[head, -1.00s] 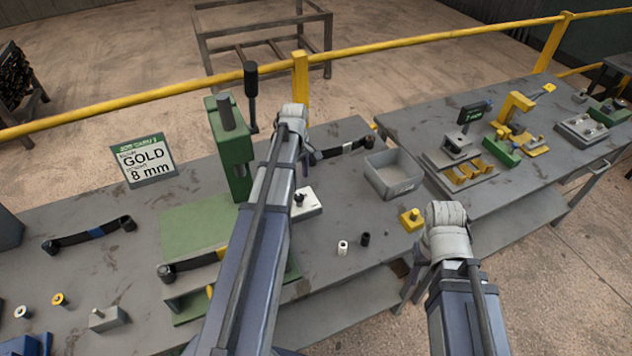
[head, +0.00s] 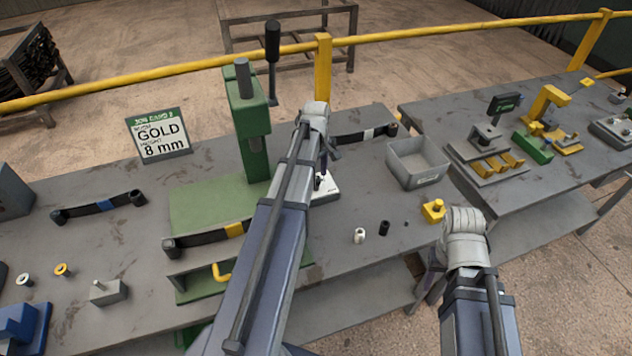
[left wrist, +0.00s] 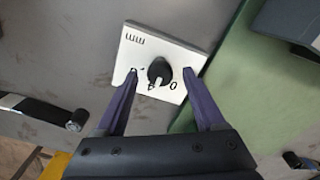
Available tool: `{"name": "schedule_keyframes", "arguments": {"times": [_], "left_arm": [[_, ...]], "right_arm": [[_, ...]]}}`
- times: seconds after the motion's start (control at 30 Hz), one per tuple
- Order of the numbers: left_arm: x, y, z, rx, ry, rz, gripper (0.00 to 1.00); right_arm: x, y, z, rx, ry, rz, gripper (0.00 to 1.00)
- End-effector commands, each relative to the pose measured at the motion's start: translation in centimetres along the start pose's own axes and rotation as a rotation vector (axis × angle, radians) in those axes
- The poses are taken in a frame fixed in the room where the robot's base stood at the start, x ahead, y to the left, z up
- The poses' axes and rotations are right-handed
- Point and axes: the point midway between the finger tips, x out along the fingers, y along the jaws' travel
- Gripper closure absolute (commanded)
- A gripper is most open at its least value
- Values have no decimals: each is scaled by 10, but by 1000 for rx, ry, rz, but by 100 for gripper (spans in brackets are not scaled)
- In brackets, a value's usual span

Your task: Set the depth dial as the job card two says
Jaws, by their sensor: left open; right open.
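The job card (head: 160,140) stands at the back left and reads "JOB CARD 2", "GOLD", "8 mm". The depth dial is a white plate (head: 327,190) right of the green press, partly hidden by my left arm. In the left wrist view its black knob (left wrist: 160,71) sits between the fingers of my open left gripper (left wrist: 160,74), with a gap on each side. The knob's white mark points down in that picture, near small digits, partly covered and hard to read. My right gripper (head: 428,284) is open, mostly hidden below its wrist, by the bench's front edge.
The green press (head: 250,120) with its black lever stands close left of the dial. A leaf spring with a yellow band (head: 205,240) lies in front.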

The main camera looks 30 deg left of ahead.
Motion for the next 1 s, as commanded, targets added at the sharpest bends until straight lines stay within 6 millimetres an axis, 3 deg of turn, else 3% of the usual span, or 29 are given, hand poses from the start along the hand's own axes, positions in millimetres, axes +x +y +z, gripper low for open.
{"name": "schedule_keyframes", "arguments": {"times": [0.33, 0.9, 1.0], "left_arm": [[3, 0, 0, 0, 0, 0, 31], [3, 0, 0, 0, 0, 0, 95], [3, 0, 0, 0, 0, 0, 100]], "right_arm": [[3, 0, 0, 0, 0, 0, 50], [3, 0, 0, 0, 0, 0, 50], [3, 0, 0, 0, 0, 0, 50]]}}
